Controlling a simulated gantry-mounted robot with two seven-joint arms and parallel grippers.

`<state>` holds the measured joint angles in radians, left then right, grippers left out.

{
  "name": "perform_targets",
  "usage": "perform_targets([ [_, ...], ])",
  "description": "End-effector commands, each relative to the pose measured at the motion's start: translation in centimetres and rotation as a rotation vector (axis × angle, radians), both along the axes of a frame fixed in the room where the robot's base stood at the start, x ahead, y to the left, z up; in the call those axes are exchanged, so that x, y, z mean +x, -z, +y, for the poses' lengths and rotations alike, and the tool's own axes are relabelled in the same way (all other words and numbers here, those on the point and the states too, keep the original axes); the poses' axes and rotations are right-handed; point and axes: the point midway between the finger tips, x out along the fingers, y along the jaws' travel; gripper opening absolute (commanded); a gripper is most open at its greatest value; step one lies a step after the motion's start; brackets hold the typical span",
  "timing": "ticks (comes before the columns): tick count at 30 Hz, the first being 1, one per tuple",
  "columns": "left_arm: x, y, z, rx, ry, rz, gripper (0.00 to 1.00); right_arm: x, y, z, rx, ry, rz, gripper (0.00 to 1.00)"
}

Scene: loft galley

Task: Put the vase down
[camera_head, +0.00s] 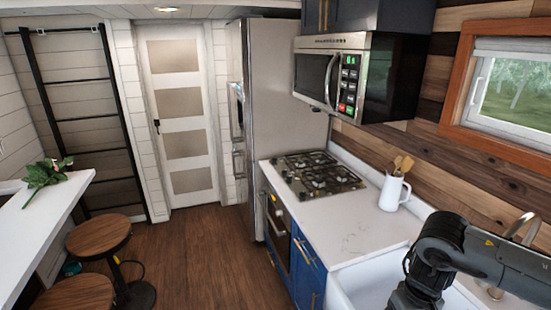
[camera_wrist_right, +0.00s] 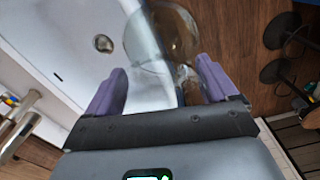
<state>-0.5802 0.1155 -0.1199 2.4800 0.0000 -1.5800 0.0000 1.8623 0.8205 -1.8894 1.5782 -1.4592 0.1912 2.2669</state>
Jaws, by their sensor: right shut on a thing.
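A clear glass vase (camera_wrist_right: 172,38) shows in the right wrist view, with the sink and the floor seen through and around it. My right gripper (camera_wrist_right: 162,66) is shut on the vase, with a purple finger on each side of it. The vase is over the front edge of the white sink, part over the basin and part over the wood floor. In the head view only my right arm shows at the lower right, and the vase is not visible. My left gripper is not in view.
The white sink (camera_wrist_right: 60,45) has a drain and a faucet (camera_wrist_right: 20,125) at its side. The counter (camera_head: 350,232) is bare between the stove (camera_head: 312,172) and sink. A white pitcher (camera_head: 394,194) with utensils stands near the wall. Stools (camera_head: 98,235) and a table with a plant (camera_head: 45,175) are left.

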Motion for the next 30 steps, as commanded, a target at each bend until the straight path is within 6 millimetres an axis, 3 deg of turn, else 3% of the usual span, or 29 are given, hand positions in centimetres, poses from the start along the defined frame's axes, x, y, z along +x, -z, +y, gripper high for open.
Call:
perform_targets([
  [15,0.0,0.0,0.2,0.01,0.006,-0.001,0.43,0.7,-0.2,8.6,0.0,-0.197,-0.001,0.01],
  [25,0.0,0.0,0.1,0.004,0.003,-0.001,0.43,0.5,-0.2,11.4,0.001,-0.26,-0.001,0.01],
  [30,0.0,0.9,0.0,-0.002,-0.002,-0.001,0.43,0.5,0.8,11.3,0.001,-0.259,-0.001,0.01],
])
